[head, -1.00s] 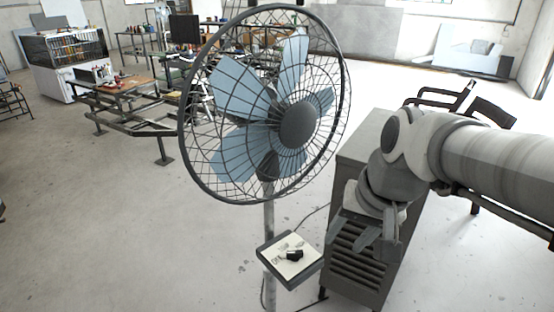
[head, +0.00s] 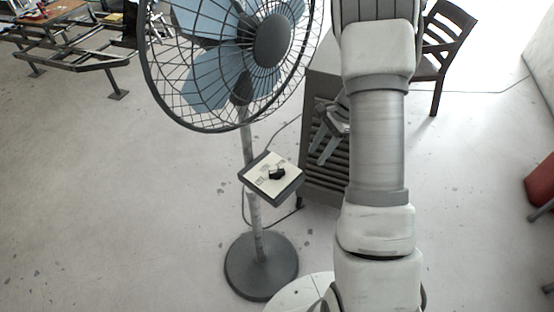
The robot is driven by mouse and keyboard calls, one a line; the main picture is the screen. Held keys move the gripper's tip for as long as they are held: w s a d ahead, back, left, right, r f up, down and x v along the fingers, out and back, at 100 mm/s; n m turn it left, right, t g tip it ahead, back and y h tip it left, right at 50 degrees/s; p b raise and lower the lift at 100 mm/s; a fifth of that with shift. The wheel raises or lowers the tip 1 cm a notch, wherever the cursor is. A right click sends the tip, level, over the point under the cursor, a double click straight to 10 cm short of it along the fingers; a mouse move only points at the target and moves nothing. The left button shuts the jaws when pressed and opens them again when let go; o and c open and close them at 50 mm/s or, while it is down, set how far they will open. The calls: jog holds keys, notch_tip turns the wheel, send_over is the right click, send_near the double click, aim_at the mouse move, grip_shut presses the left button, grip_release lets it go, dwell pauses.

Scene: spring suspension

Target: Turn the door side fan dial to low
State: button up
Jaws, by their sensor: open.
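The fan (head: 235,45) stands on a pole with a round grey base (head: 261,266) in the head view. A square control panel (head: 262,186) with a pale face is fixed to the pole. A black dial (head: 277,173) sits on the panel face, and the markings around it are too small to read. My gripper (head: 320,150) is to the right of the panel and apart from it. Its fingers are open and empty in front of the slatted cabinet. Part of the gripper is hidden behind my arm.
A grey cabinet with slats (head: 322,183) stands behind my gripper. A dark wooden chair (head: 440,50) is at the upper right and a red object (head: 543,185) at the right edge. A metal frame bench (head: 85,50) is at the upper left. The left floor is clear.

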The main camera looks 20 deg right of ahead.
aim_at(277, 171)
jog(key=shift+m, duration=0.3)
jog(key=a, duration=0.4)
jog(key=a+f+p, duration=0.1)
jog(key=a, duration=0.6)
jog(key=shift+s+a+f+p, duration=0.3)
jog(key=shift+s+f+p, duration=0.05)
jog(key=shift+s+f, duration=0.05)
jog(key=shift+a+f, duration=0.1)
jog(key=shift+f, duration=0.4)
grip_shut()
